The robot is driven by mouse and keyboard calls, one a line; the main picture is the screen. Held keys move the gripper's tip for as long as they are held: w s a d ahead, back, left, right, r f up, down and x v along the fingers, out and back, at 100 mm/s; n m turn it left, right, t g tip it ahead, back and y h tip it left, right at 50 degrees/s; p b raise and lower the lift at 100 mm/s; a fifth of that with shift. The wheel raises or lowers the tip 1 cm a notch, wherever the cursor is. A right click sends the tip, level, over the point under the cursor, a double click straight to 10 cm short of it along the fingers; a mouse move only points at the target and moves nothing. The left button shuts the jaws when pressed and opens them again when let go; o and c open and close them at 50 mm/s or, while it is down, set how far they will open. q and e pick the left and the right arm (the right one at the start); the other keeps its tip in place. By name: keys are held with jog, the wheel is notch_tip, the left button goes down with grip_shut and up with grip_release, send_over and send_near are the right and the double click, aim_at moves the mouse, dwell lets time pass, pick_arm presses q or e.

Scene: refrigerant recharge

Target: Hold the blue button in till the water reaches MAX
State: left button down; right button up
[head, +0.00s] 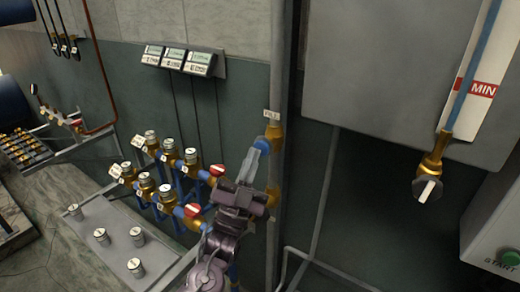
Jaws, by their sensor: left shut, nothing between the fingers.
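The blue button (268,142) sits on a brass fitting (278,135) on the upright pipe, under a small label reading FILL. My left gripper (260,148) is shut with nothing between its fingers. Its tips are at the button and appear to touch it; how far the button is pressed in cannot be told. The sight tube (475,62) at the upper right shows blue water running past the red MIN mark (483,89) up to the picture's top edge. The MAX mark and the water's top are out of view. My right gripper is not in view.
Several brass valves (150,140) with white and red caps stand left of my arm. A grey tank (380,70) fills the upper right, with a brass drain fitting (432,165) below the tube. A green START button (511,258) is at the lower right. Small displays (175,58) hang on the wall.

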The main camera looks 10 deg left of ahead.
pick_arm(q)
jog(key=shift+w+d, duration=0.2)
jog(key=shift+w, duration=0.3)
dwell(0.6)
dwell(1.2)
jog(key=shift+s+a, duration=0.3)
jog(key=shift+s, duration=0.55)
jog(key=s, duration=0.1)
jog(key=s+a+p, duration=0.1)
jog(key=s, duration=0.2)
jog(key=shift+s+a, duration=0.35)
jog(key=shift+a, duration=0.05)
